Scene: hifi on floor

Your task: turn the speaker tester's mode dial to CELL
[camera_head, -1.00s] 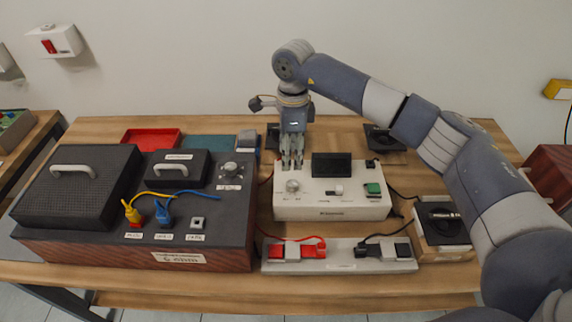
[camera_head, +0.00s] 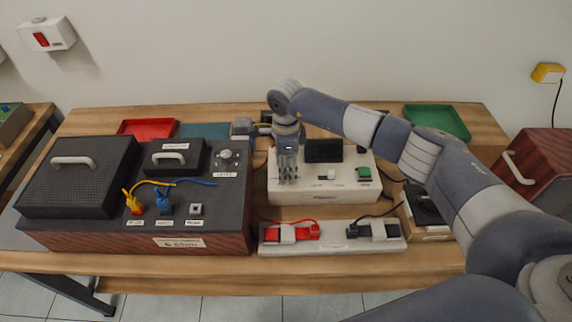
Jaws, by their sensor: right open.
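The speaker tester is a white box (camera_head: 325,190) on the table, with a dark screen (camera_head: 323,151), a small white switch (camera_head: 327,174) and a green button (camera_head: 364,173) on top. Its mode dial, at the left of the top panel, is hidden behind my right gripper. My right gripper (camera_head: 287,180) points down over that left part with its fingers open; I cannot tell whether they touch the dial. The dial's labels cannot be read. My left gripper is not in view.
A dark speaker box (camera_head: 240,238) with yellow and blue leads stands to the left. A white strip with red and black clips (camera_head: 333,245) lies in front of the tester. A red tray (camera_head: 148,128) and a green tray (camera_head: 437,121) lie at the back.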

